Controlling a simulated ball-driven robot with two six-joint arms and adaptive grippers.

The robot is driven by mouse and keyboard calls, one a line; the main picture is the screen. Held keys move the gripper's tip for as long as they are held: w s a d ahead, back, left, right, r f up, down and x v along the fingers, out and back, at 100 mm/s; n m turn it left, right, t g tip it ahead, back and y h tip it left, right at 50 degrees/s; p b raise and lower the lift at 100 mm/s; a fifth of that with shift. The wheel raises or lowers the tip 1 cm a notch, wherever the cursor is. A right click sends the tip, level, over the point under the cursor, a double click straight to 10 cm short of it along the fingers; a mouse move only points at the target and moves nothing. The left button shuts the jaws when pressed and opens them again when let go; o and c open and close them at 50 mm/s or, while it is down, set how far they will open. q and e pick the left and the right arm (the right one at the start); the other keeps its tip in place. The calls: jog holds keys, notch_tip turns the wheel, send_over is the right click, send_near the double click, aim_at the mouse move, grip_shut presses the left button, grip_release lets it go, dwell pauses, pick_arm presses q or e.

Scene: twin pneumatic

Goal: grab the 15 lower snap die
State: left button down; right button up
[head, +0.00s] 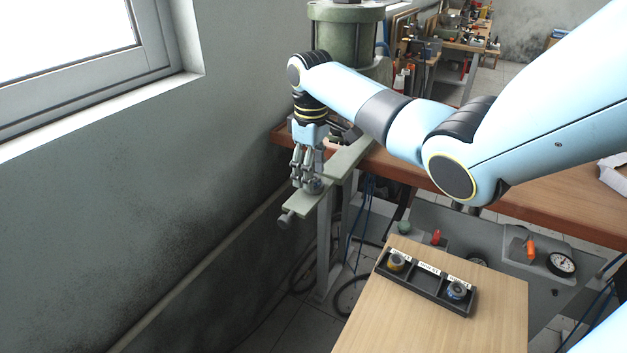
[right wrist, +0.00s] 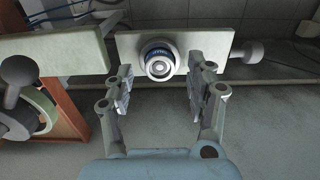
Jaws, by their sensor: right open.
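A round metal die with a blue band (right wrist: 159,62) sits on the end of a pale green press arm (right wrist: 205,45). In the head view this die (head: 314,186) is partly hidden behind my fingers, on the pale green arm (head: 325,190). My right gripper (head: 304,177) points down over it. In the right wrist view my right gripper (right wrist: 160,84) is open, one finger on each side of the die, with gaps visible on both sides. I cannot read any size marking on the die. My left gripper is out of view.
A black tray (head: 425,287) with labelled compartments lies on a wooden board (head: 430,335); its two end compartments hold dies (head: 397,262) (head: 457,290), the middle one is empty. A grey wall (head: 130,200) is close on the left. A knob (head: 286,220) sticks out of the press arm.

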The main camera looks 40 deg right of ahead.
jog(key=shift+f, duration=0.3)
grip_shut()
jog(key=shift+r, duration=0.2)
